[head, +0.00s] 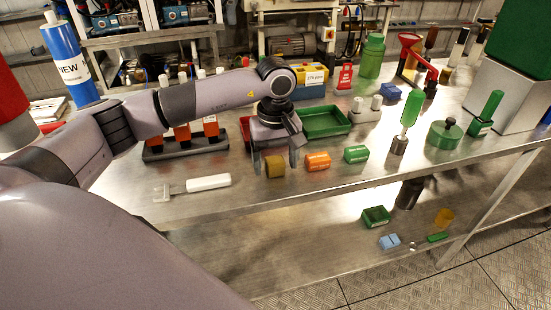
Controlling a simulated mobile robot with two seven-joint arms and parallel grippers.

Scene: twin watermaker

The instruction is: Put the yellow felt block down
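The yellow felt block (275,167) is a small mustard-yellow piece near the front edge of the metal table (230,205). It appears to rest on the tabletop. My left gripper (275,160) points down over it, one finger on each side. The fingers look wider apart than the block, with a narrow gap at its sides, so the gripper looks open around it. The gripper's body and fingers may hide part of the block's top and back. My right gripper is not in view.
An orange block (317,162) and a green block (357,154) stand in a row right of the yellow one. A white-handled tool (205,183) lies to the left. A green tray (325,121) is behind. The table's front edge is close; a lower shelf (330,240) lies below.

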